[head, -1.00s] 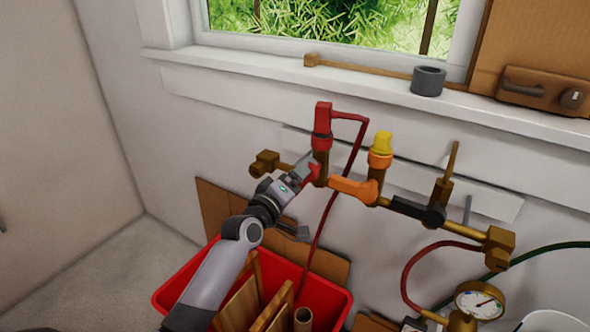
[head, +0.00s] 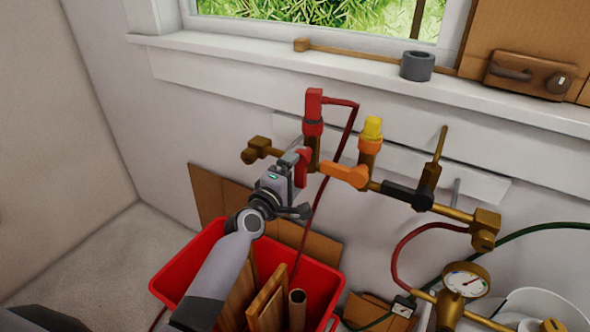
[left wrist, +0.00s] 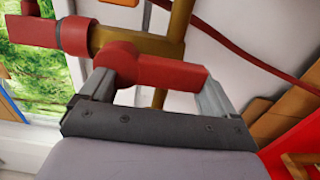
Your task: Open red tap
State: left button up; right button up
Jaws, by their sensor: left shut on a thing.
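The red tap (head: 314,108) stands on the brass pipe below the window, with a red body on top and a red lever handle (head: 302,168) low at its side. My left gripper (head: 292,164) is at this lever and shut on it. In the left wrist view, the red lever (left wrist: 158,74) lies lengthwise between the two grey fingers of the gripper (left wrist: 155,90), one finger at each end. The red tap body (left wrist: 75,36) also shows at the upper left there. My right gripper is not in view.
The orange lever (head: 346,175) of the yellow-topped tap (head: 371,130) is close on the right, then a black lever (head: 406,196). A thin red hose (head: 350,135) hangs from the red tap. A red bin (head: 200,262) with wood pieces stands below my left arm.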

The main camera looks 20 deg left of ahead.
pick_arm(q)
jog(key=shift+d, duration=0.1)
jog(key=o, duration=1.2)
jog(key=shift+s, duration=0.1)
jog(key=shift+s+a+p, duration=0.1)
jog(key=shift+s+a, duration=0.15)
jog(key=shift+s, duration=0.9)
jog(key=shift+s+a+p, duration=0.1)
jog(key=shift+s+a, duration=0.1)
jog(key=shift+s, duration=0.95)
jog(key=shift+s+a+p, duration=0.1)
jog(key=shift+s+a, duration=0.15)
jog(key=shift+s, duration=0.9)
jog(key=s+f+m+g, duration=0.2)
jog(key=s+f+m, duration=0.4)
jog(key=s, duration=0.2)
jog(key=s+f+m+g+p, duration=0.1)
jog(key=s+f+m+g, duration=0.1)
jog(key=s+f+m, duration=0.4)
jog(key=s+f+m+g+y+p, duration=0.1)
jog(key=s+f+m+g, duration=0.2)
jog(key=s+f+m, duration=0.3)
jog(key=shift+s+d, duration=0.2)
jog(key=shift+s, duration=2.7)
